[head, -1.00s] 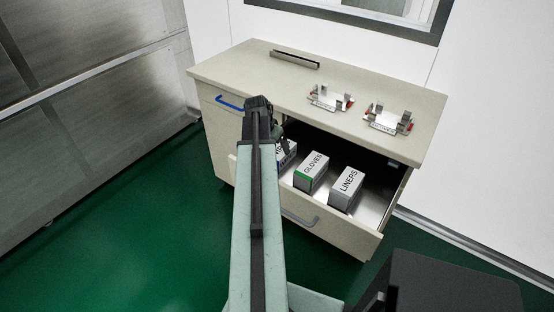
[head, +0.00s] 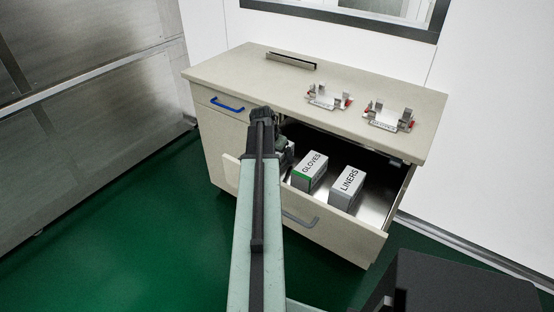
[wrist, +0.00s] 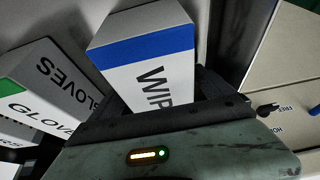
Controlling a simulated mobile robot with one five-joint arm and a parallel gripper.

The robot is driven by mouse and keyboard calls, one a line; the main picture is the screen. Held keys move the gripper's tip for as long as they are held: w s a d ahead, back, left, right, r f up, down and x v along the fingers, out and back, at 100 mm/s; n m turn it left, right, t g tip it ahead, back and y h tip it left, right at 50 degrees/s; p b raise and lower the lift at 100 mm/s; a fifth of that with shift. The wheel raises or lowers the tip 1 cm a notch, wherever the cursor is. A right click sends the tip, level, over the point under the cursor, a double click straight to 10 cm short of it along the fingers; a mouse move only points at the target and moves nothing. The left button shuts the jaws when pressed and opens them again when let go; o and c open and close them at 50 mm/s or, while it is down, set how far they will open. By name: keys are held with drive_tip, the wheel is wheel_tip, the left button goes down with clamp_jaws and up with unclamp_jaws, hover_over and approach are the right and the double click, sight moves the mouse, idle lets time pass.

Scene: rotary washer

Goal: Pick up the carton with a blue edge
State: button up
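The carton with a blue edge (wrist: 150,55) fills the middle of the wrist view, white with a blue band and lettering starting "WIP". Its near end is hidden behind my gripper's body. In the wrist view my gripper (wrist: 165,100) has dark fingers set apart, one on each side of the carton. I see no clear sign that they press on it. In the head view my gripper (head: 284,150) is low at the left part of the open drawer, partly behind my arm, and hides the carton there.
In the open drawer (head: 330,232) a green-edged GLOVES carton (head: 309,171) stands just right of my gripper, with a LINERS carton (head: 346,187) further right. The countertop (head: 240,70) overhangs behind. It bears two metal holders (head: 328,98) (head: 388,118) and a bar (head: 291,61).

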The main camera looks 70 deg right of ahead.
drive_tip(key=c, duration=1.6)
drive_tip(key=shift+r, duration=0.1)
wheel_tip(320, 180, up, 10)
drive_tip(key=p, duration=1)
drive_tip(key=shift+r, duration=0.15)
